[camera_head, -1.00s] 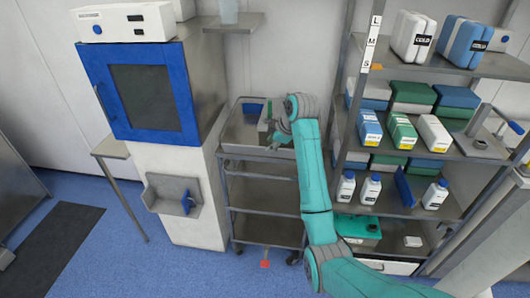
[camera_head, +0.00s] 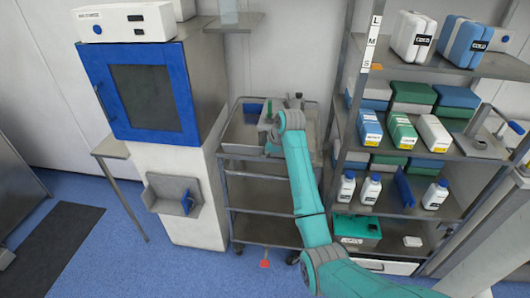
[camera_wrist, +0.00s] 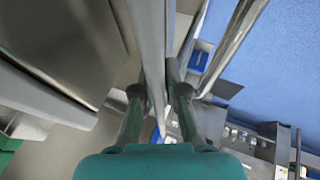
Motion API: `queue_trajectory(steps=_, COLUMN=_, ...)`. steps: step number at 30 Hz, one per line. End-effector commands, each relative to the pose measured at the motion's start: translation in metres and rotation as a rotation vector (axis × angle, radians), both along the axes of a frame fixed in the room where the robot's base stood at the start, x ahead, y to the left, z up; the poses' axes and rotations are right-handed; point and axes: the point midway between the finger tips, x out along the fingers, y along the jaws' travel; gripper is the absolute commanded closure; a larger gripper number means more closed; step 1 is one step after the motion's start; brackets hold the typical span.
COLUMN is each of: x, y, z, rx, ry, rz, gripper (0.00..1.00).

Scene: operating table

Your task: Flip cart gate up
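The cart (camera_head: 265,199) is a grey metal trolley with open shelves, standing between the white cabinet and the shelving rack. Its top has a raised rim around a shallow tray (camera_head: 242,134). I cannot clearly pick out the gate in the head view, as my arm covers the right part of the cart top. My gripper (camera_wrist: 157,84) is at the cart top. In the wrist view, a long grey bar or panel edge (camera_wrist: 150,35) runs between its two dark green fingers. Whether the fingers press on it I cannot tell.
The blue-doored oven (camera_head: 150,96) on its white cabinet stands close on the left. The rack (camera_head: 400,208) with boxes and bottles stands close on the right. A wall shelf (camera_head: 235,22) is above the cart.

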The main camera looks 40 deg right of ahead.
Motion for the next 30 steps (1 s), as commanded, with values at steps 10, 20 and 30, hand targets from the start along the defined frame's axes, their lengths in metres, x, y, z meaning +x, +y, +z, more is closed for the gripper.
queue_trajectory(steps=10, x=0.001, y=-0.002, z=0.000, rx=0.027, ry=0.020, rz=-0.001, gripper=1.00)
queue_trajectory(steps=20, x=0.006, y=-0.009, z=0.000, rx=0.227, ry=0.176, rz=-0.001, gripper=1.00)
queue_trajectory(steps=30, x=0.008, y=-0.010, z=-0.001, rx=0.331, ry=0.254, rz=-0.001, gripper=1.00)
